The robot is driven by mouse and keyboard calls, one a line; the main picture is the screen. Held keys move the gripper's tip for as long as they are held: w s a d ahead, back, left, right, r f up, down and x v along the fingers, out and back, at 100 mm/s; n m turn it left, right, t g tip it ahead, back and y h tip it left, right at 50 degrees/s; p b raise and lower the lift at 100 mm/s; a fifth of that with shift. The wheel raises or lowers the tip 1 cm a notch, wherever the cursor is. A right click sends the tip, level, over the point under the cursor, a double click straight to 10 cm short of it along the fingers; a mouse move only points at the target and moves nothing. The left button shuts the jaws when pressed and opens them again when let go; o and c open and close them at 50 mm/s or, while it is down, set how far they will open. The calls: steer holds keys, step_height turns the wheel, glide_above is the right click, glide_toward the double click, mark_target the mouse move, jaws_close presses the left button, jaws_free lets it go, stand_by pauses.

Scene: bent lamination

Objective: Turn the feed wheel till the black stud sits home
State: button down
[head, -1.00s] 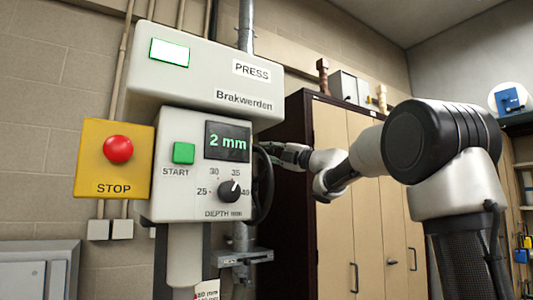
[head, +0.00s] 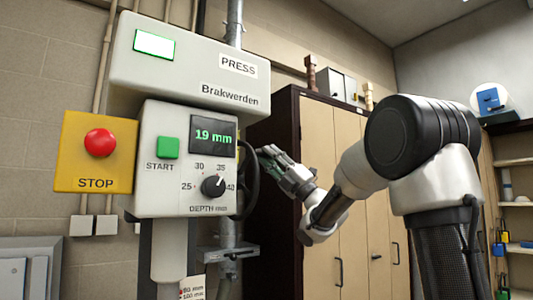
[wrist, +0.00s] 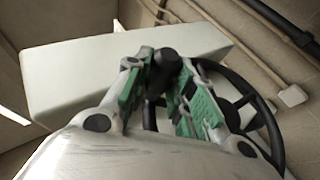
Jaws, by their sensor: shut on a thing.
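The black feed wheel (head: 250,168) is on the right side of the press box, seen nearly edge-on in the head view. In the wrist view its rim and spokes (wrist: 262,105) show behind the right finger. My gripper (head: 268,154) is at the wheel's right side. In the wrist view my gripper (wrist: 160,78) has its green-padded fingers around the wheel's black handle (wrist: 166,64), shut on it. The display (head: 213,136) reads 19 mm. I cannot make out the black stud as such in either view.
The press panel carries a green START button (head: 168,148), a DEPTH knob (head: 213,187) pointing near 35 and a red STOP button (head: 100,142) on a yellow box. A metal bracket (head: 228,253) is below the wheel. A tan cabinet (head: 335,150) stands behind my arm.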

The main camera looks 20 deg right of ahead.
steer(key=shift+s+d+f+h, duration=0.15)
steer(key=shift+s+f, duration=0.1)
steer(key=shift+f, duration=0.65)
steer(key=shift+s+f+h, duration=0.15)
steer(key=shift+s+f, duration=0.1)
steer(key=shift+f, duration=0.6)
steer(key=c, duration=1.5)
jaws_free()
steer(key=o, duration=0.3)
steer(key=shift+w+f, duration=0.1)
steer(key=shift+w, duration=0.1)
steer(key=shift+s+r, duration=0.15)
steer(key=shift+r, duration=0.1)
steer(key=v, duration=1.2)
steer(key=shift+f, duration=0.1)
steer(key=shift+c, duration=0.5)
